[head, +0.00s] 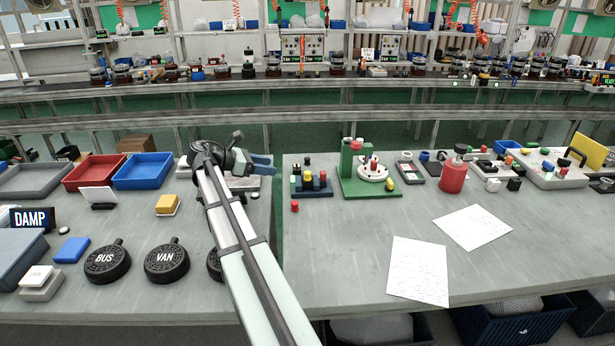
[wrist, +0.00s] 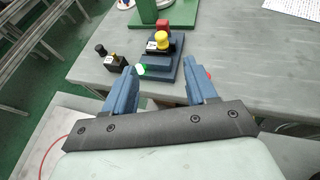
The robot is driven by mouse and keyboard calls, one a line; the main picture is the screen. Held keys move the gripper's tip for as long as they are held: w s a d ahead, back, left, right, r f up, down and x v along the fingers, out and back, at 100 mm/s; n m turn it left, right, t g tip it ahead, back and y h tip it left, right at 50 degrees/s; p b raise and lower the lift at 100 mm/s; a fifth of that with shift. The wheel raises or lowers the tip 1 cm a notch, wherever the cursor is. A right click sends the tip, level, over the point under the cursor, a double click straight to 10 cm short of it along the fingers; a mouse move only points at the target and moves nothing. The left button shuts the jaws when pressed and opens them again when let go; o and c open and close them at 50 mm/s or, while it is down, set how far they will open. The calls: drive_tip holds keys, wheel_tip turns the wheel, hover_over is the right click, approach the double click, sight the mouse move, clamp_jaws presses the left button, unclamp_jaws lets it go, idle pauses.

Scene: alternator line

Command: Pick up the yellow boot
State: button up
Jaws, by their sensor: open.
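A small yellow boot (wrist: 162,40) stands upright on a dark blue stepped rack (wrist: 170,72) in the wrist view. In the head view the yellow boot (head: 307,175) is small, among other pieces on the blue rack (head: 313,191). My gripper (head: 268,166) is open and empty, to the left of the rack over the gap between the tables. In the wrist view the gripper's (wrist: 162,78) two blue fingers are spread, with the boot beyond and roughly centred between them. The fingers partly cover the rack's near side.
A red piece (wrist: 163,24) and a green-and-white piece (wrist: 141,69) are on the rack beside the boot. A black knobbed block (wrist: 115,62) stands left of it. A loose red piece (head: 295,207) lies in front.

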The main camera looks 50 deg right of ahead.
approach(305, 172)
drive_tip(key=x, duration=0.4)
drive_tip(key=shift+x, duration=2.7)
drive_tip(key=shift+a, duration=0.1)
drive_tip(key=shift+c, duration=0.4)
clamp_jaws()
